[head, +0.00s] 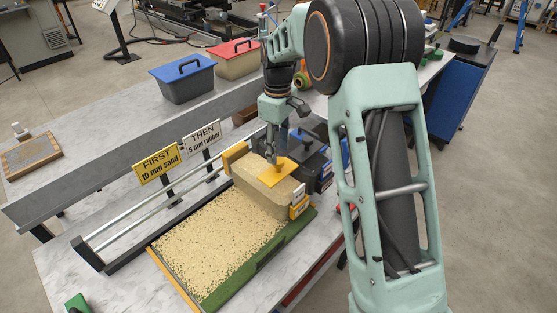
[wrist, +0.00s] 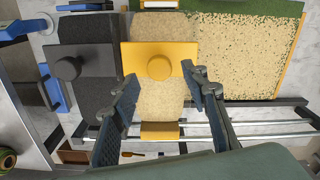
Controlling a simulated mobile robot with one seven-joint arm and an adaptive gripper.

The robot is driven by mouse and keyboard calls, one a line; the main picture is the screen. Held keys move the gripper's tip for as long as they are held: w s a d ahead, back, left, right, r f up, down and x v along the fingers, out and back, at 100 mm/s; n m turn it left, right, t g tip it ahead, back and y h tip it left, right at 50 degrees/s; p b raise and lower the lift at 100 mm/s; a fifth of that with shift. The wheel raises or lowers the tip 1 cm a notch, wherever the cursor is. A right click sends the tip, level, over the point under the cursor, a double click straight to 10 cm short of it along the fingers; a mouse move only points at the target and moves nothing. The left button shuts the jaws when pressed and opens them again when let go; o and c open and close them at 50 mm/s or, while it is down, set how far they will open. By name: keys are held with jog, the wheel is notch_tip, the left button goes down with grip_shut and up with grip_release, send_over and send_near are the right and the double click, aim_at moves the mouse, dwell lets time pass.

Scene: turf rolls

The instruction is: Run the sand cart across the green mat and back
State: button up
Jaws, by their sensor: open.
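The sand cart (head: 262,203) is a pale, sand-filled box with a yellow top plate and round knob (wrist: 160,67). It stands at the right end of the green mat (head: 262,258), beside the rails. Speckled sand covers the mat left of the cart, with some green showing through; the mat's sanded part also shows in the wrist view (wrist: 250,55). My gripper (head: 274,152) is over the cart's yellow plate, pointing down. In the wrist view its open fingers (wrist: 160,77) are on either side of the knob, not closed on it.
A dark cart (head: 316,163) with a black knob stands right beside the sand cart. Two rails (head: 150,215) run along the mat's far side, with signs "FIRST 10 mm sand" (head: 159,166) and "THEN 5 mm rubber" (head: 205,137) behind. Blue-lidded (head: 187,85) and red-lidded (head: 235,63) bins stand farther back.

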aim_at(278, 160)
notch_tip(278, 160, down, 5)
jog(key=shift+f, duration=0.15)
grip_shut()
dwell(0.4)
